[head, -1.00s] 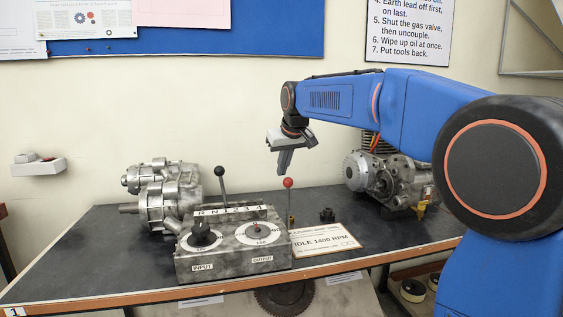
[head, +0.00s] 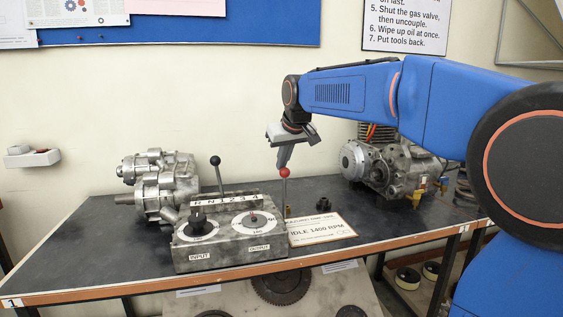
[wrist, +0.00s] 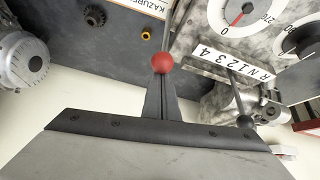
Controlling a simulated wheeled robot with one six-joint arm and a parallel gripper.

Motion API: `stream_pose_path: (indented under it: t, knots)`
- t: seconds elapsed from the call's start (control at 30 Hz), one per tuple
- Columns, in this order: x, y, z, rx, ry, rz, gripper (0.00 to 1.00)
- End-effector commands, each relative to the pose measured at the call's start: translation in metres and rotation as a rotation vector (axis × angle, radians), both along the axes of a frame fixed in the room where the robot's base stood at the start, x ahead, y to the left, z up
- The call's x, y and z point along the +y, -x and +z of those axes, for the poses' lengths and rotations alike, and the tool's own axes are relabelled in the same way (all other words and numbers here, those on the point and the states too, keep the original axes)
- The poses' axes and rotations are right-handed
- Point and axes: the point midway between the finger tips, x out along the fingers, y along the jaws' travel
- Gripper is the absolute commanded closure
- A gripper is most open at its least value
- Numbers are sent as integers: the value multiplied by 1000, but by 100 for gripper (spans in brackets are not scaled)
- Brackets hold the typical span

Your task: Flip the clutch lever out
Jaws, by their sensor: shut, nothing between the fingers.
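A lever with a red ball knob (head: 284,172) stands upright behind the right end of a grey control box (head: 215,256). No label shows that names it as the clutch lever. A second lever with a black knob (head: 215,160) stands by the gear strip marked R N 1 2 3 4. My gripper (head: 282,163) is shut and points down, with its tips right at the red knob. In the wrist view the red knob (wrist: 162,62) is just beyond the shut fingertips (wrist: 160,78). I cannot tell whether they touch. The knob is not between the fingers.
A metal gearbox (head: 160,185) stands to the left and an engine (head: 385,165) to the right. A card reading IDLE 1400 RPM (head: 322,231) lies by the control box. A small black part (head: 322,206) sits behind the card. The dark bench top is clear at front left.

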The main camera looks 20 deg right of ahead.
Motion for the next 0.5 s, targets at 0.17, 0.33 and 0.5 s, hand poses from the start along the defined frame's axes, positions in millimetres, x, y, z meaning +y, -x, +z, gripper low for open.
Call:
stream_pose_path:
  t: [0.17,0.33,0.5]
  knots:
    - [0,19,-1,-78,0,2,100]
    - [1,38,-3,-178,-1,1,100]
    - [0,56,-7,-272,-1,1,100]
